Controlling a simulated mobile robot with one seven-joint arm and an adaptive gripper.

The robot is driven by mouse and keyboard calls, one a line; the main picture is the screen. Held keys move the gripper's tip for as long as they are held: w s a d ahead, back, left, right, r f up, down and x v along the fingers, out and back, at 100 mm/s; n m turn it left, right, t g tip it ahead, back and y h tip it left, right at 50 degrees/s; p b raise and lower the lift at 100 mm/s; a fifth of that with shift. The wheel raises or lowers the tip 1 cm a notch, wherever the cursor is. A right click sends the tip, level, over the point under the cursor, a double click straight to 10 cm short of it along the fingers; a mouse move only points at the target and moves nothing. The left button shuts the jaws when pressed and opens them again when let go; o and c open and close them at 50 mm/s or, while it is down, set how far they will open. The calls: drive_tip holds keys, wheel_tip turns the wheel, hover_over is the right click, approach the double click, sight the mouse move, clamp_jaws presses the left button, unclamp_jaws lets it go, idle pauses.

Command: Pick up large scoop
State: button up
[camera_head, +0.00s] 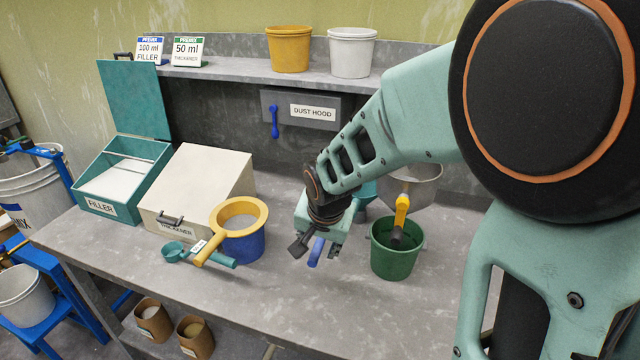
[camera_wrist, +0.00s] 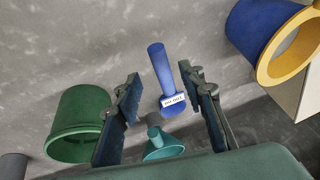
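A blue scoop (camera_head: 317,251), which I take for the large scoop, shows partly below my gripper (camera_head: 318,247) in the head view. In the wrist view, the blue scoop (camera_wrist: 161,70) has a round handle and a small white label that I cannot read clearly. It lies between the two spread fingers of my gripper (camera_wrist: 165,118), with a gap on both sides. My gripper is open and empty above it. A teal scoop (camera_head: 176,252) with a white label lies farther left, in front of the thickener box.
A green pail (camera_head: 392,262) stands close right of my gripper, under a yellow-handled hopper (camera_head: 415,183). A blue pail (camera_head: 250,245) with a yellow handled ring stands to the left. A teal funnel (camera_wrist: 163,148) is close behind the scoop. The front table strip is clear.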

sight(316, 252)
drive_tip(key=shift+x, duration=3)
drive_tip(key=shift+a, duration=0.1)
drive_tip(key=shift+c, duration=0.5)
clamp_jaws()
